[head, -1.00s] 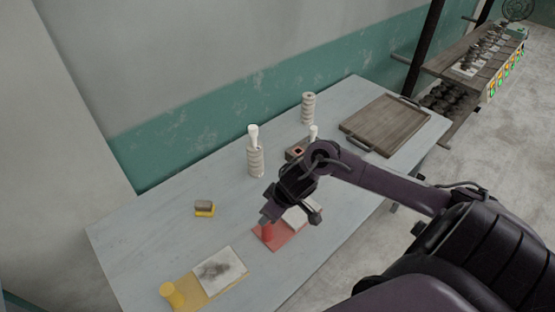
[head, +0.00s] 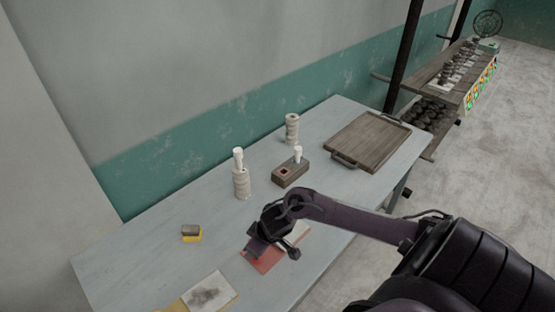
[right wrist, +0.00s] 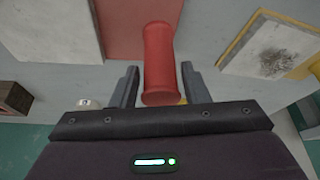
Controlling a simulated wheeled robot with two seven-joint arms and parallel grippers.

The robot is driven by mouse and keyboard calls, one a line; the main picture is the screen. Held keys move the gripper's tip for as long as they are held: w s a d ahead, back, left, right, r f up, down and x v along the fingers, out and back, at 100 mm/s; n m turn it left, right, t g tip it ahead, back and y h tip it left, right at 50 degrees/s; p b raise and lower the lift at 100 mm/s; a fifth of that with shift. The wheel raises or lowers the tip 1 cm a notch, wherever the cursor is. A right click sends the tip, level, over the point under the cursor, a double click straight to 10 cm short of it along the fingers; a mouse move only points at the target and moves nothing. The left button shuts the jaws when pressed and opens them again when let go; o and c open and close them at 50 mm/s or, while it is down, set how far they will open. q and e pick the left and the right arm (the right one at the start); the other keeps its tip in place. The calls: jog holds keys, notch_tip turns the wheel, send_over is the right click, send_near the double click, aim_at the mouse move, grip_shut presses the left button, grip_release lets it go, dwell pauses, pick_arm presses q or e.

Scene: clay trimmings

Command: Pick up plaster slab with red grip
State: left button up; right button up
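The plaster slab with the red grip lies on the table. In the head view its red board (head: 262,262) and part of its pale plaster (head: 299,232) show beside my right gripper (head: 257,246), which hides the grip. In the right wrist view the upright red grip (right wrist: 158,58) stands between the two spread fingers of my right gripper (right wrist: 160,85), with a gap on each side. The red board (right wrist: 128,25) and white plaster (right wrist: 50,25) show beyond it. My left gripper is in neither view.
A slab on a yellow board (head: 209,292) lies nearby at front left. A yellow and grey block (head: 191,233), a stacked ring post (head: 241,183), another post (head: 292,129), a brown box (head: 291,174) and a wooden tray (head: 367,141) stand farther back. The table's left part is clear.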

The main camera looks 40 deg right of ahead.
grip_shut()
jog(key=shift+w, duration=0.1)
